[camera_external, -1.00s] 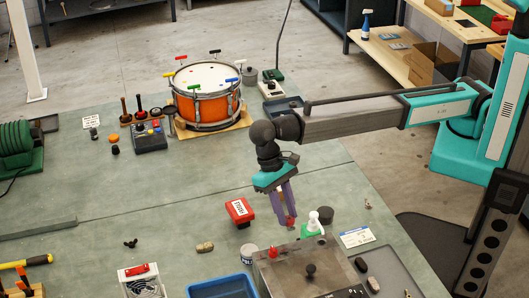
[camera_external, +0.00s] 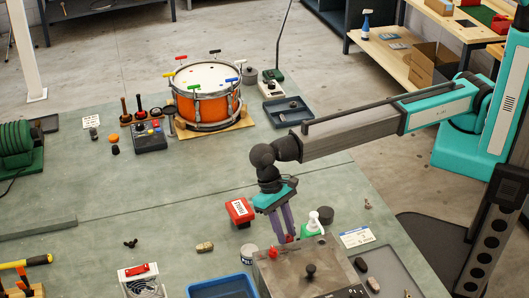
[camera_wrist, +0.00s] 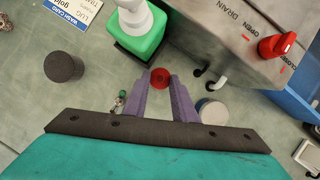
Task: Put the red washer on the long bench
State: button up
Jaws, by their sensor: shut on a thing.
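The red washer (camera_wrist: 160,76) shows between my fingertips in the wrist view. My gripper (camera_external: 283,238) is shut on it and points down; the washer is a small red spot (camera_external: 289,238) at the tips in the external view. The long bench (camera_external: 160,215), with a grey-green top, fills most of the external view. The washer is low over the bench between the green-and-white pump bottle and the red box. I cannot tell whether it touches the top.
A green-and-white pump bottle (camera_external: 313,225) stands just right of my gripper. A metal box (camera_external: 300,268) with a red knob (camera_wrist: 277,46) is close in front. A red box (camera_external: 239,211) lies to the left. A dark round puck (camera_wrist: 62,66) is nearby. Open bench lies farther left.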

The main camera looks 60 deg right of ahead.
jog(key=shift+f+p, duration=0.55)
jog(key=shift+f, duration=1.3)
jog(key=shift+f, duration=0.1)
jog(key=o, duration=1.1)
jog(key=shift+b+v, duration=1.95)
jog(key=shift+v, duration=4.2)
jog(key=shift+o, duration=0.7)
